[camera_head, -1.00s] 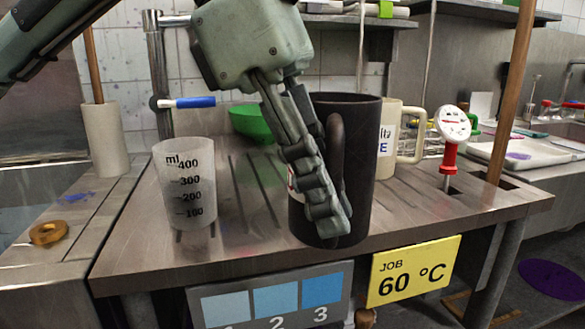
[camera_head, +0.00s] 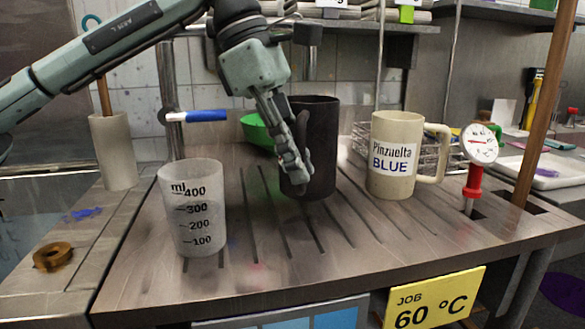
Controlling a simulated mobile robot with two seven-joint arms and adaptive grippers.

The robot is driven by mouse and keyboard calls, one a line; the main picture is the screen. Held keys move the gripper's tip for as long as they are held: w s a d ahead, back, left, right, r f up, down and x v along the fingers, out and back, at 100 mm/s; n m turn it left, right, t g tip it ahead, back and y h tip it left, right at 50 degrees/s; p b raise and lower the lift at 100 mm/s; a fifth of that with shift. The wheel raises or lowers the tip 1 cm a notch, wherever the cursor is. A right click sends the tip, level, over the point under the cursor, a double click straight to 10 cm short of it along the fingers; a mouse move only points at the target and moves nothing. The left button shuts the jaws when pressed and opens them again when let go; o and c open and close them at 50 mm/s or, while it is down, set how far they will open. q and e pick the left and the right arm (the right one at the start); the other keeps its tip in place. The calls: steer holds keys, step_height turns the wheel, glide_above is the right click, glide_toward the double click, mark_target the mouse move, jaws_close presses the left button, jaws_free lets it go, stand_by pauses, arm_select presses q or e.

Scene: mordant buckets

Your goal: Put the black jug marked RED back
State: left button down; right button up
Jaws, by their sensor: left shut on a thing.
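The black jug (camera_head: 320,150) is upright over the back middle of the slatted worktop. My left gripper (camera_head: 296,170) is shut on its handle, on the jug's left side. The fingers hide most of the handle, and no RED marking shows now. I cannot tell whether the jug's base touches the worktop. A cream jug labelled "Pinzuelta BLUE" (camera_head: 394,158) stands to its right, apart from it, with its handle to the right. My right gripper is not in view.
A clear measuring cup (camera_head: 193,215) stands at the front left. A dial thermometer with a red stem (camera_head: 476,165) stands at the right. A green bowl (camera_head: 258,130) is behind the gripper. A wire rack (camera_head: 432,155) is behind the cream jug. The front middle of the worktop (camera_head: 300,265) is clear.

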arm_select(q)
steer(key=w+f, duration=0.2)
steer(key=shift+w+a+f, duration=0.15)
steer(key=shift+a+f, duration=0.2)
steer(key=shift+a, duration=0.05)
steer(key=shift+f, duration=0.35)
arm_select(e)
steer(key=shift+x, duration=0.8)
arm_select(q)
steer(key=shift+f, duration=0.1)
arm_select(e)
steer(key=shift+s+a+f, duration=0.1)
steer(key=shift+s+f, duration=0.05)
arm_select(q)
steer(key=c, duration=1.6)
jaws_free()
steer(key=shift+f, duration=0.1)
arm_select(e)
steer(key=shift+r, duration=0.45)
